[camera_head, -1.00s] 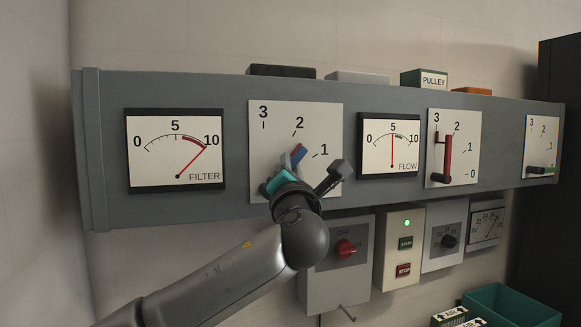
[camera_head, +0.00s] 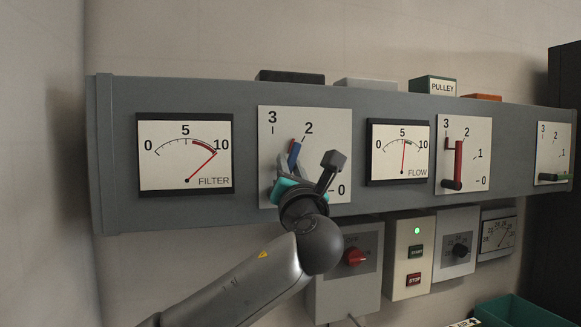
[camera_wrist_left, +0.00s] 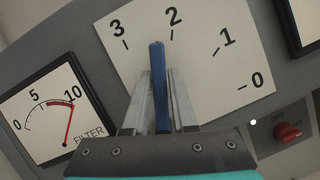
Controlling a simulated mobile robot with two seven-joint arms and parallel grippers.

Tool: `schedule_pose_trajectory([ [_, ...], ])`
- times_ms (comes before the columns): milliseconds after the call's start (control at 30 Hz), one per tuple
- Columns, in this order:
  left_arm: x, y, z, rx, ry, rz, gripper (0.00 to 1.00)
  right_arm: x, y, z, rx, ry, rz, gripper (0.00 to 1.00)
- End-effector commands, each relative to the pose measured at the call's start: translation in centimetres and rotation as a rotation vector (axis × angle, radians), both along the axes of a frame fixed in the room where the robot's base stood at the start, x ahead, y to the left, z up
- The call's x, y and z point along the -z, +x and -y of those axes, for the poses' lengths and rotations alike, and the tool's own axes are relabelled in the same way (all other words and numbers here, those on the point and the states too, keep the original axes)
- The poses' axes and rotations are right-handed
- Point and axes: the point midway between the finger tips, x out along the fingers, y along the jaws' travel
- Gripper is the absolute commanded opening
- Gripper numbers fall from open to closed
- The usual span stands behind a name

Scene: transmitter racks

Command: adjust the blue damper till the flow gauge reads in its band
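The blue damper (camera_head: 295,153) is a lever with a blue handle on a white plate marked 0 to 3. It points up between the 2 and the 3, nearer the 2. My left gripper (camera_head: 291,163) is shut on the damper; in the left wrist view the two fingers (camera_wrist_left: 160,98) lie along both sides of the blue handle (camera_wrist_left: 159,82). The flow gauge (camera_head: 400,165) shows its red needle slightly right of upright, about at 5, close to a short dark band; whether it is inside is too small to tell. My right gripper is out of view.
Left of the damper is the filter gauge (camera_head: 185,155), its needle near 10. Right of the flow gauge are a red lever (camera_head: 458,162) and a green lever (camera_head: 552,177). Switch boxes with a red knob (camera_head: 355,257) and start and stop buttons (camera_head: 414,279) hang below.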

Motion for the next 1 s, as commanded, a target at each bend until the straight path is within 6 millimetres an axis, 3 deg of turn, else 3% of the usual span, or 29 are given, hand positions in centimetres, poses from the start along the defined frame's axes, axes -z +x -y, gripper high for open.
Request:
schedule_pose_trajectory([
  [200,0.0,0.0,0.0,0.000,0.001,0.001,0.50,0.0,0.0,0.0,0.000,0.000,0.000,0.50],
  [567,0.1,-0.4,0.1,0.002,0.001,0.003,0.50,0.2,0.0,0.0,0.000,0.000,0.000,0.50],
  [767,1.1,-2.6,0.5,0.004,0.001,0.002,0.50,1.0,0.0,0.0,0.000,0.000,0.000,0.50],
  [1000,2.7,-6.6,1.2,0.004,0.001,0.002,0.50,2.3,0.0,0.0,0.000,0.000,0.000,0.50],
])
